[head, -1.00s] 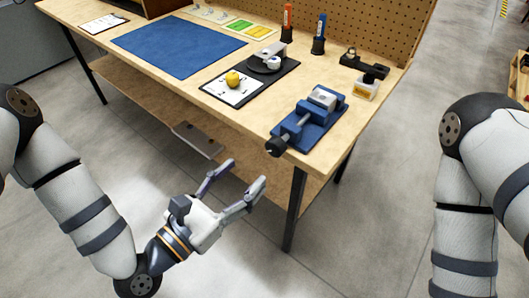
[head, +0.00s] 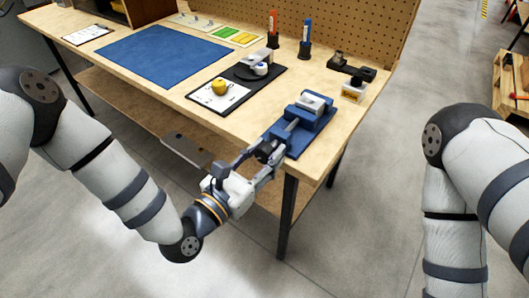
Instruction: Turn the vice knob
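The blue vice (head: 304,122) with a grey metal jaw block sits at the front right corner of the wooden workbench. Its dark round knob (head: 267,151) sticks out past the bench's front edge, toward me. My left gripper (head: 268,152) is at the knob, with its two fingers spread on either side of it. The fingers partly hide the knob, and I cannot tell whether they touch it. My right gripper is out of view; only my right arm shows at the right.
A black tray (head: 262,88) with a white card and a yellow object lies left of the vice. A small yellow-labelled container (head: 353,91) and a black fixture (head: 352,68) stand behind it. A blue mat (head: 160,56) lies farther left.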

